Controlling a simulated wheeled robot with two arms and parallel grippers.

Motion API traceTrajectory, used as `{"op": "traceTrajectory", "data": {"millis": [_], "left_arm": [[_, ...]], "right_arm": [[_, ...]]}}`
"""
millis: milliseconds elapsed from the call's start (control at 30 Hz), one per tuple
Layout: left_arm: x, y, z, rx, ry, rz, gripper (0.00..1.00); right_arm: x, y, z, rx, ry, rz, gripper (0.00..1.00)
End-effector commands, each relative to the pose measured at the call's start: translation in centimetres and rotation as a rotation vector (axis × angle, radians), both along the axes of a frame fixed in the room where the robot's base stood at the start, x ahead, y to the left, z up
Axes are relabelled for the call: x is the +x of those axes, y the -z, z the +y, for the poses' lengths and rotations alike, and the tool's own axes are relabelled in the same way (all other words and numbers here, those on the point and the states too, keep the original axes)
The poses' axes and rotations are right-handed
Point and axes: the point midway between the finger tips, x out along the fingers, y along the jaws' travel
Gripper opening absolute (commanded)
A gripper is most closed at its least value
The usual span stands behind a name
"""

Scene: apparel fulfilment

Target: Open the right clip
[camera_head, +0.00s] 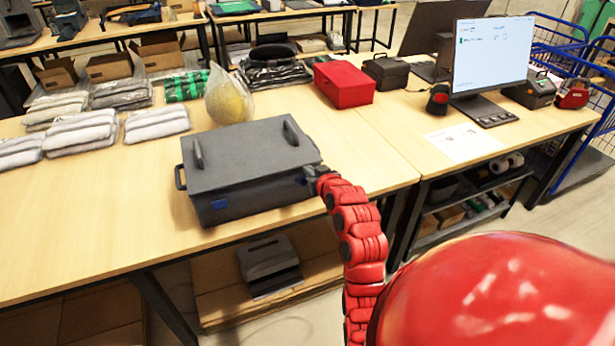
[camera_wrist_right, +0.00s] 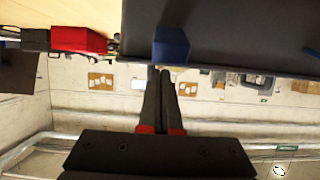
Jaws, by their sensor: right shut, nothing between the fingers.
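The grey box (camera_head: 245,165) stands on the wooden table with its lid down and two upright handles on top. Its left blue clip (camera_head: 219,204) shows on the front face. The right clip is hidden by my right gripper (camera_head: 312,176) in the head view. In the right wrist view the blue clip (camera_wrist_right: 171,46) lies on the dark box face, right at the tips of my right gripper (camera_wrist_right: 159,70). The fingers are shut and empty. I cannot tell whether they touch the clip or whether it is open. My left gripper is not in view.
Bagged garments (camera_head: 80,133) lie at the left of the table. A bag with a yellow item (camera_head: 229,100) stands behind the box. A red box (camera_head: 344,84) and a monitor (camera_head: 490,55) are on the right. The tabletop left of the grey box is clear.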

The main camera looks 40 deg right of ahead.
Motion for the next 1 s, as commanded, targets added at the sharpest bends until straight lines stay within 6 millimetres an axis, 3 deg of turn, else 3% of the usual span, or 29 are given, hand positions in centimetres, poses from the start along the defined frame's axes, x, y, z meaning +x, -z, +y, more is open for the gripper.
{"op": "traceTrajectory", "data": {"millis": [33, 1000], "left_arm": [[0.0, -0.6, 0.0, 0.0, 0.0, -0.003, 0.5], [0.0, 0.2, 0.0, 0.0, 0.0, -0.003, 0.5]], "right_arm": [[0.1, -0.7, 0.0, -0.001, -0.001, -0.003, 0.0], [1.9, -0.6, -0.5, -0.002, -0.002, -0.001, 0.0]]}}
